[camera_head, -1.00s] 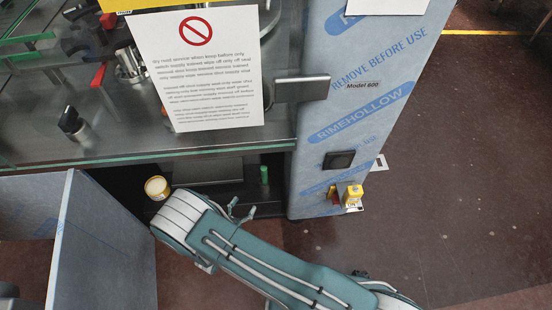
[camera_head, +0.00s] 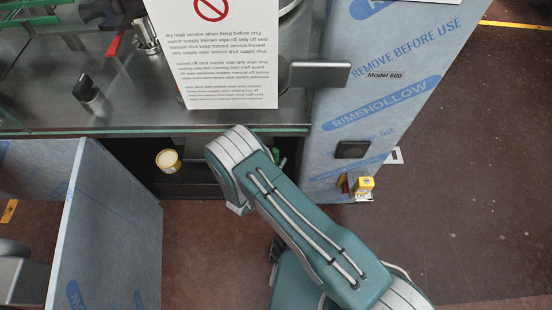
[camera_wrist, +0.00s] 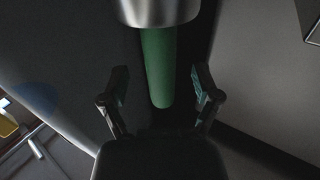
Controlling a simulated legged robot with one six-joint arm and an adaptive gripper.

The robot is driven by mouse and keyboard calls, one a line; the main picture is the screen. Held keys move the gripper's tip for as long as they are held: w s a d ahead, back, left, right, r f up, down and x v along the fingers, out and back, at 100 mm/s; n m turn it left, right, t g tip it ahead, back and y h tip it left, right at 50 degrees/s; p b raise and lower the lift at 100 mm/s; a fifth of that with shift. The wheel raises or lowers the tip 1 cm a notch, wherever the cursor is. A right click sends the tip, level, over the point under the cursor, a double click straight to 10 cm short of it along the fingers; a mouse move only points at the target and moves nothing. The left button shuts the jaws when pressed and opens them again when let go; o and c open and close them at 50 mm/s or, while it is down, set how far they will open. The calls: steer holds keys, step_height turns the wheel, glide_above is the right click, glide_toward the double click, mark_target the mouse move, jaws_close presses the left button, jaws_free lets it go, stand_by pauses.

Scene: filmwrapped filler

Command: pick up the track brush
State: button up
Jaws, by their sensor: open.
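The track brush (camera_wrist: 158,65) appears in the wrist view as a green, round-ended handle with a shiny metal collar at the top of the picture. Its far part is out of view. My gripper (camera_wrist: 160,82) is open, with one finger on each side of the green handle. Dark gaps show between the handle and both fingers, so it is not gripped. In the head view my arm covers most of the gripper and brush, inside the dark low opening under the counter.
A yellow-rimmed tub (camera_head: 168,160) stands left in the low opening. An open film-covered door (camera_head: 110,225) stands left of my arm. Floor further right is clear.

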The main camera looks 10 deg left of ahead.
steer(key=shift+w, duration=0.45)
steer(key=shift+c, duration=0.4)
steer(key=shift+d, duration=0.1)
jaws_close()
steer(key=shift+r, duration=4.95)
